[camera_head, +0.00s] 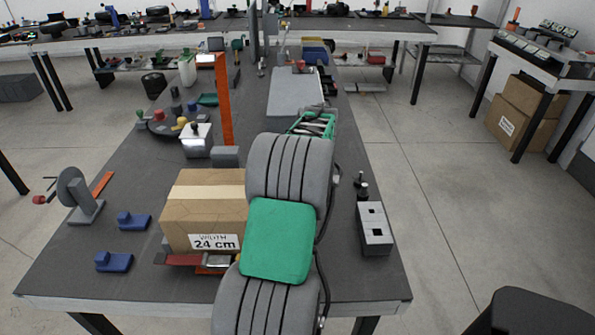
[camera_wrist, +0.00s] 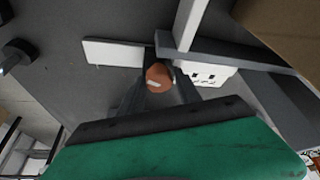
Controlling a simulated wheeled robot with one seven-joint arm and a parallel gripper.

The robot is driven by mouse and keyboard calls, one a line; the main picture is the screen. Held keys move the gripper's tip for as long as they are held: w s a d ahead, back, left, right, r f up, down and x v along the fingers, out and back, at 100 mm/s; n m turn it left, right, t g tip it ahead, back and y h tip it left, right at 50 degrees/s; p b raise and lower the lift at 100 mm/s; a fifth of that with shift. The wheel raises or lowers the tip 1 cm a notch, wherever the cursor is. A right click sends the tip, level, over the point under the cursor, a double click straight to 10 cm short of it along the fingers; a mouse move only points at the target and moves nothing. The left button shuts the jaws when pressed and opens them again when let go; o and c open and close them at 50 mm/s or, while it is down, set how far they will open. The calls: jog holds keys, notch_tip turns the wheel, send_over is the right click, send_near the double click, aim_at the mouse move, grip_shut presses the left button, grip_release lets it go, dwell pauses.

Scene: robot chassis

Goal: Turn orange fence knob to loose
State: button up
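In the wrist view, a round orange knob (camera_wrist: 158,76) with a pale mark on its face shows just beyond the dark fingers of my gripper (camera_wrist: 158,92). The fingers lie to the left and right of the knob, close to it. I cannot tell whether they touch it or grip it. In the head view, my own grey and green arm hides the gripper and the knob. A tall orange upright (camera_head: 224,100) stands on the bench beyond the cardboard box.
The cardboard box (camera_head: 205,205), labelled 24 cm, stands left of my arm; its side shows at the wrist view's upper right (camera_wrist: 285,30). A red strip (camera_head: 180,260) lies at its front. Blue blocks (camera_head: 115,262) sit left; a grey two-hole block (camera_head: 374,232) sits right.

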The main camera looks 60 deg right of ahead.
jog(key=shift+o, duration=1.3)
jog(key=shift+s, duration=0.1)
jog(key=v, duration=0.7)
jog(key=shift+r, duration=0.4)
